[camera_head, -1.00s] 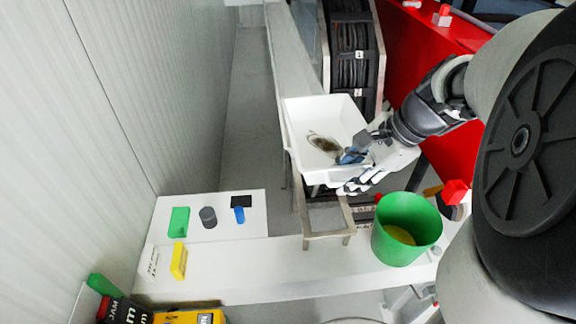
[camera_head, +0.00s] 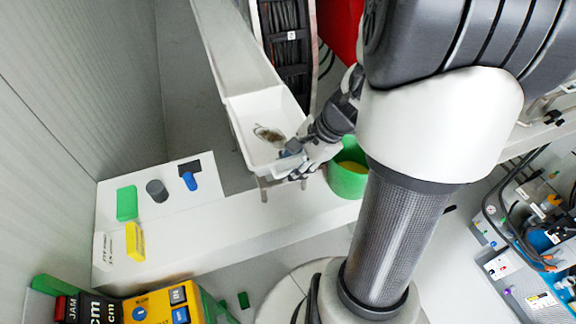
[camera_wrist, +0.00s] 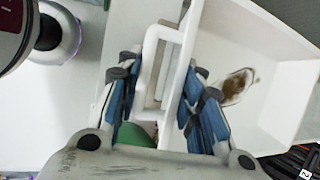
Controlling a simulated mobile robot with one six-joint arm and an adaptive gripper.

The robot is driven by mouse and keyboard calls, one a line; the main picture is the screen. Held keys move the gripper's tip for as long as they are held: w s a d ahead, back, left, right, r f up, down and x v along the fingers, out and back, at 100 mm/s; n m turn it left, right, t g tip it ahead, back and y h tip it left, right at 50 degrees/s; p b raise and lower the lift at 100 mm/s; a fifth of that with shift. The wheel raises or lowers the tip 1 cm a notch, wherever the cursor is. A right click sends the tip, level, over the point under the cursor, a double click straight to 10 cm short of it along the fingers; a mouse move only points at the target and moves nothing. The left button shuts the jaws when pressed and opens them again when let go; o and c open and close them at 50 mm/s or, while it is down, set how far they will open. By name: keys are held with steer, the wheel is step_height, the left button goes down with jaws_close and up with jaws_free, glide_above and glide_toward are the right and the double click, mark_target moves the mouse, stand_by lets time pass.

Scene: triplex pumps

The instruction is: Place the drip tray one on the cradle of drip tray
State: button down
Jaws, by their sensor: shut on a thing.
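The drip tray (camera_head: 262,125) is an open white box with a brown stain on its floor. My gripper (camera_head: 300,160) is shut on the white handle at the tray's near right side. The wrist view shows my blue-padded fingers (camera_wrist: 160,90) on either side of the handle (camera_wrist: 150,55), with the tray's inside (camera_wrist: 250,45) to the right. The cradle, a metal frame (camera_head: 264,190), shows only as short legs below the tray's near edge. The tray hides the rest, so I cannot tell whether they touch.
A green bucket (camera_head: 348,180) stands just right of my gripper on the white bench (camera_head: 235,225). Green, grey, blue and yellow blocks lie at the bench's left. A dark ribbed unit (camera_head: 288,40) stands close behind the tray.

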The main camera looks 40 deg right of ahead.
steer(key=shift+d+f, duration=0.1)
steer(key=shift+f, duration=1.15)
steer(key=shift+f+b, duration=0.1)
steer(key=shift+b, duration=0.2)
steer(key=c, duration=1.1)
jaws_free()
steer(key=p+v, duration=0.3)
steer(key=v, duration=0.9)
